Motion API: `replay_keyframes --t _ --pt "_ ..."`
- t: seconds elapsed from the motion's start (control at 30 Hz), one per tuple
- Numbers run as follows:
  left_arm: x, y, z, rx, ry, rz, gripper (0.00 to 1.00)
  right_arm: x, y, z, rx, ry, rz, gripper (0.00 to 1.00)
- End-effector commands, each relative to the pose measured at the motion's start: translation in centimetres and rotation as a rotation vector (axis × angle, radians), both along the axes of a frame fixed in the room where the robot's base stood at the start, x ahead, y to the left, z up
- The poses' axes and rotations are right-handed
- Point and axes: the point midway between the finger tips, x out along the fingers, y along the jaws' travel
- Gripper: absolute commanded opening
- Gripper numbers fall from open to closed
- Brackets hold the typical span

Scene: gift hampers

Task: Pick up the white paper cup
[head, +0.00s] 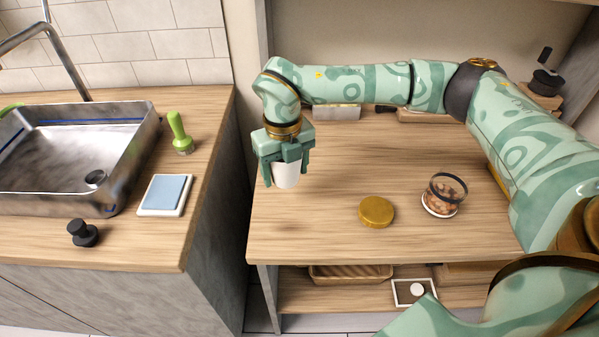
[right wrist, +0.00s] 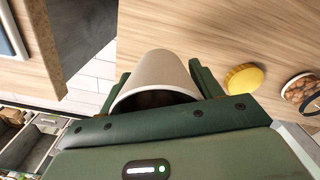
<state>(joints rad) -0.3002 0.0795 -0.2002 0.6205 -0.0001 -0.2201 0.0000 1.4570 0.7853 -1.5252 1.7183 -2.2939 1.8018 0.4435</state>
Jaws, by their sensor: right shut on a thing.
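The white paper cup (head: 286,175) is between the fingers of my right gripper (head: 285,170), over the left part of the wooden table. The gripper is shut on it. In the right wrist view the cup (right wrist: 158,80) sits between the two green fingers of the right gripper (right wrist: 160,85), and its dark open mouth faces the camera. I cannot tell for sure whether the cup's base touches the table. My left gripper is not in view.
A gold lid (head: 376,211) and a glass jar of brown contents (head: 442,197) stand on the table (head: 330,235) to the right. Left of a gap, a counter (head: 205,150) holds a sink (head: 70,155), a green-handled tool (head: 179,133), a blue-and-white pad (head: 165,195) and a black knob-shaped object (head: 82,233).

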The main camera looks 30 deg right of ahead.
Motion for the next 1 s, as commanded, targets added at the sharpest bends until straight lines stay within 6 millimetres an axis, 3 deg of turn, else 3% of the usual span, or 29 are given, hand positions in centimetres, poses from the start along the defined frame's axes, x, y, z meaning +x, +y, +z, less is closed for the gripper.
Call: replay_keyframes --t 0.5,1.0 --pt "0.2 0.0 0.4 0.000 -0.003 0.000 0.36 1.5 5.3 2.4 0.000 0.000 0.001 0.37" --pt "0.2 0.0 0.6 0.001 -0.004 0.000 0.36 2.1 7.5 3.4 0.000 0.001 0.000 0.37"
